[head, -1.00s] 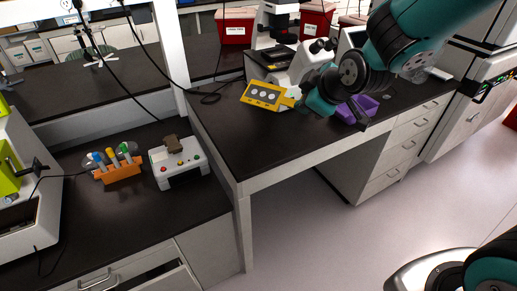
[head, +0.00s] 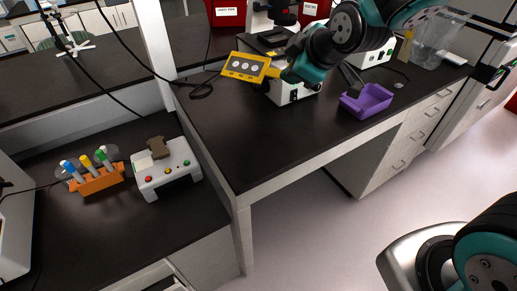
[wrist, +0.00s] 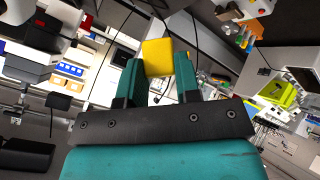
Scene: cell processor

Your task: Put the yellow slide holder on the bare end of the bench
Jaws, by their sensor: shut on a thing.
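The yellow slide holder (head: 246,67), a flat plate with several pale round spots, is in my gripper (head: 276,72) in the head view. It is held by its right end, tilted, and appears to be above the back part of the black bench (head: 265,135). In the wrist view, a yellow block-like part of the holder (wrist: 157,57) sits between the two teal fingers of my gripper (wrist: 158,75). The bench's near left end is bare. The holder's height above the bench is hard to tell.
A black cable (head: 200,91) lies at the bench's back left. On the lower left counter are a white device (head: 166,170) and an orange rack (head: 97,180).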

